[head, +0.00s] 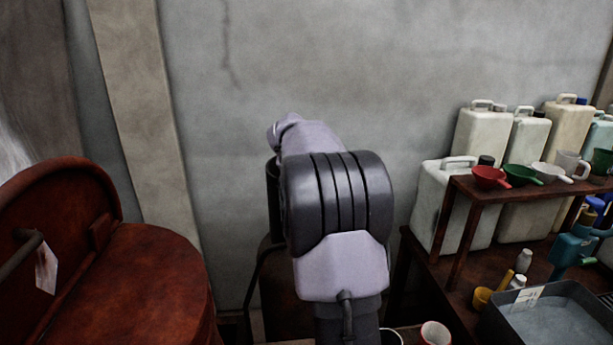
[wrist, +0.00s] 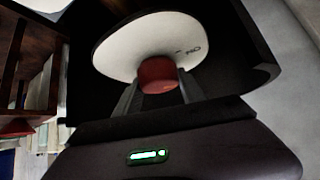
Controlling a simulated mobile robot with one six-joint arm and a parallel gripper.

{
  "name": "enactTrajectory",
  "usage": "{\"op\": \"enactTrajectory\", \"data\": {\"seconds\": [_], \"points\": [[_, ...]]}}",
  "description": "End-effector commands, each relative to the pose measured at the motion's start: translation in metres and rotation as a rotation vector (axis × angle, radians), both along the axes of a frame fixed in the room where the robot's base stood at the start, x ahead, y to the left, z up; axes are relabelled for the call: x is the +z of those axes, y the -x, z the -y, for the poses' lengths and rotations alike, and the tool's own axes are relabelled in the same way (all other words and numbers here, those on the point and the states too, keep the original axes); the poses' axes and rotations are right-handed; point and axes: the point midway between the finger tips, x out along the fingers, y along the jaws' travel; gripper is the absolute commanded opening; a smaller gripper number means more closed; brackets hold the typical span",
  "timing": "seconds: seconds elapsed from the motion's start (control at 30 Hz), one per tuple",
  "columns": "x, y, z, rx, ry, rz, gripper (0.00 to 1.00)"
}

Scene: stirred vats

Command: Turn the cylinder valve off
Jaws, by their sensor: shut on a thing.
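In the wrist view a red valve knob (wrist: 157,72) stands at the lower middle of a round white plate (wrist: 140,42). Small dark lettering, seemingly "ON" upside down, is at the plate's right. My gripper (wrist: 158,84) has one finger on each side of the knob and is shut on it. In the head view my arm hides the gripper and the valve. A dark brown body (head: 278,295), probably the cylinder, shows partly behind my arm.
A large rust-red vat (head: 150,275) with a raised lid stands at the left. At the right, a wooden shelf (head: 540,188) holds coloured scoops, with pale jerrycans (head: 482,135) behind it. A grey basin (head: 550,318) is at lower right. A bare wall (head: 350,70) lies behind.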

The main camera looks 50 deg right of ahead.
Motion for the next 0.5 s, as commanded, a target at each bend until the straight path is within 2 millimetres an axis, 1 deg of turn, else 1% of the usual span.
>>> {"op": "enactTrajectory", "data": {"seconds": [0.13,0.5], "points": [[-0.0012,-0.0014,-0.0007,-0.136,0.000,0.002,0.07],[0.0053,0.0000,-0.0006,-0.490,-0.002,0.000,0.07]]}}
